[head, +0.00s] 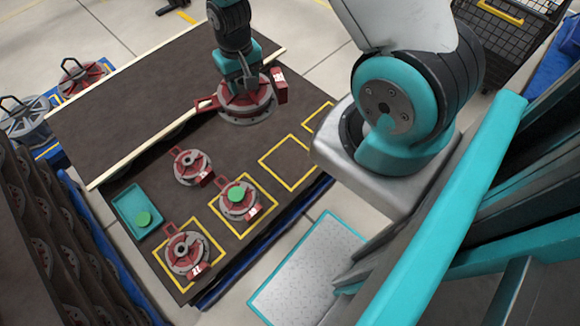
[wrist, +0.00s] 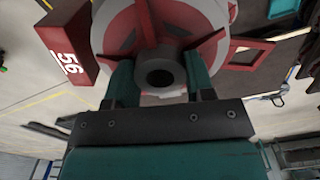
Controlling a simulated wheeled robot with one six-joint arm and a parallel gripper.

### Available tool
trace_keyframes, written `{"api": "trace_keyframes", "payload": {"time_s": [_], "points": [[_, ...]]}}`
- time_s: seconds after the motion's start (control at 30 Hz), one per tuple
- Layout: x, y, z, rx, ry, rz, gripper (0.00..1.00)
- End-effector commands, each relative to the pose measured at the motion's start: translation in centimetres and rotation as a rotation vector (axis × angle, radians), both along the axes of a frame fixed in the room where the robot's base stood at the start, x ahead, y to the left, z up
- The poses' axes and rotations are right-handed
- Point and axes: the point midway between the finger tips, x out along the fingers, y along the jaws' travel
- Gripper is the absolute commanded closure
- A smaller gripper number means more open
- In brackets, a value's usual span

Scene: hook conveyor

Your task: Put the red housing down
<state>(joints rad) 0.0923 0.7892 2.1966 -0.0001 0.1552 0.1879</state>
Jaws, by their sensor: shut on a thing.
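My gripper (head: 247,84) is shut on the central hub of a red and grey housing (head: 238,113), over the far right part of the dark table. The housing looks roughly level; whether its underside touches the table cannot be told. In the wrist view the two fingers of my gripper (wrist: 158,76) sit on either side of the round hub. The housing (wrist: 112,30) fills the top of that view, with a red block marked 56 (wrist: 68,52) on its left and a red loop handle (wrist: 250,52) on its right.
A teal tray (head: 130,205) lies front left. One yellow square (head: 287,162) is empty.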

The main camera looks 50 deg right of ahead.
Motion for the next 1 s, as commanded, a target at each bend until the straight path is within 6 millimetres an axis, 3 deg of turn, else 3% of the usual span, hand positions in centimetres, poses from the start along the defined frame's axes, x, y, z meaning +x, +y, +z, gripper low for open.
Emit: {"api": "trace_keyframes", "payload": {"time_s": [0.03,1.0], "points": [[0.1,-0.6,-2.1,-0.001,-0.003,-0.039,1.00],[-0.7,-9.6,-19.3,0.000,-0.004,-0.764,1.00]]}}
